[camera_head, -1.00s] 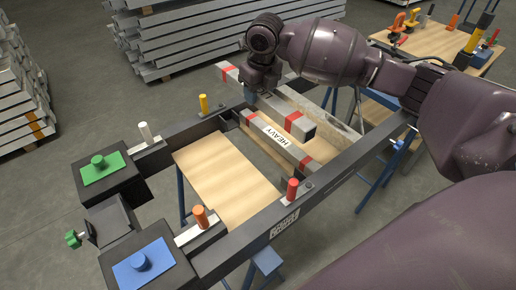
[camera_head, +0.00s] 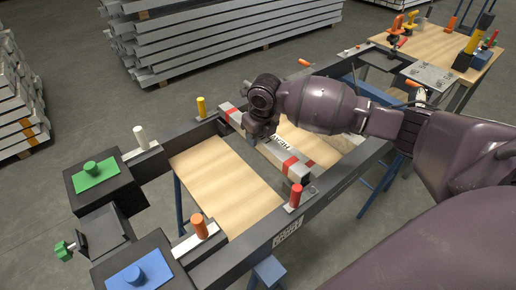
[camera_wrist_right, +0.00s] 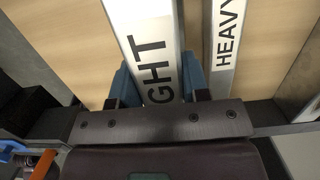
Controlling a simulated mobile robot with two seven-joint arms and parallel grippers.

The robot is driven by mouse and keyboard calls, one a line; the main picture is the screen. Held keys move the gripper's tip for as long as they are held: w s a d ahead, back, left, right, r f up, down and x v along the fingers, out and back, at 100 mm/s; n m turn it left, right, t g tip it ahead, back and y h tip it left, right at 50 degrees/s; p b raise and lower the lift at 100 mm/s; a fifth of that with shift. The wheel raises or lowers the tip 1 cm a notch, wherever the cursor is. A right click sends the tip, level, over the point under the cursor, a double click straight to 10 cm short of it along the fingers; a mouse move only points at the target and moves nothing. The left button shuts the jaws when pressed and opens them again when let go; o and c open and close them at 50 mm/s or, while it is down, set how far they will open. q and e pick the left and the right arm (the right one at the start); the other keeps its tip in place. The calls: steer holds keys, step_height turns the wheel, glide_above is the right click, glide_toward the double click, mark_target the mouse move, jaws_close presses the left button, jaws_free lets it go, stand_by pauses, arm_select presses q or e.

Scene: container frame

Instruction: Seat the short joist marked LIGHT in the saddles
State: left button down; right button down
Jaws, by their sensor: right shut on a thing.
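My right gripper (camera_head: 262,135) is shut on the joist marked LIGHT. In the wrist view the gripper (camera_wrist_right: 160,82) has a blue finger on each side of the LIGHT joist (camera_wrist_right: 148,35), whose lettering is partly covered. In the head view this grey, red-banded joist (camera_head: 229,114) spans low across the dark frame, partly behind my gripper. The HEAVY joist (camera_wrist_right: 224,45) lies close beside it, roughly parallel; its lettering (camera_head: 280,143) shows just past my gripper. The saddles are hard to make out, and I cannot tell whether LIGHT touches them. My left gripper is not in view.
The dark frame (camera_head: 325,192) carries upright pegs: yellow (camera_head: 201,106), red (camera_head: 296,195), orange (camera_head: 199,225) and white (camera_head: 140,136). A wooden board (camera_head: 225,180) lies inside it. A tool table (camera_head: 440,45) stands at the back right. Stacked beams (camera_head: 220,30) are behind.

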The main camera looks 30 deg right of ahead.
mark_target(259, 148)
step_height(259, 148, down, 5)
steer(key=shift+r+b, duration=0.1)
steer(key=shift+b, duration=0.35)
steer(key=shift+f, duration=0.2)
steer(key=c, duration=0.6)
jaws_free()
steer(key=shift+f, duration=0.1)
steer(key=shift+r, duration=0.25)
steer(key=r, duration=0.2)
steer(key=r+p, duration=0.1)
steer(key=r, duration=0.2)
steer(key=shift+s+r, duration=0.35)
steer(key=shift+s, duration=0.05)
steer(key=shift+s+d+r+p, duration=0.1)
steer(key=shift+s+r+p, duration=0.15)
steer(key=shift+r, duration=0.75)
steer(key=shift+s+a+r+p, duration=0.1)
steer(key=shift+r+p, duration=0.15)
steer(key=shift+r, duration=0.7)
steer(key=shift+s+d+r+p, duration=0.1)
steer(key=shift+s+r+p, duration=0.15)
steer(key=shift+r, duration=0.75)
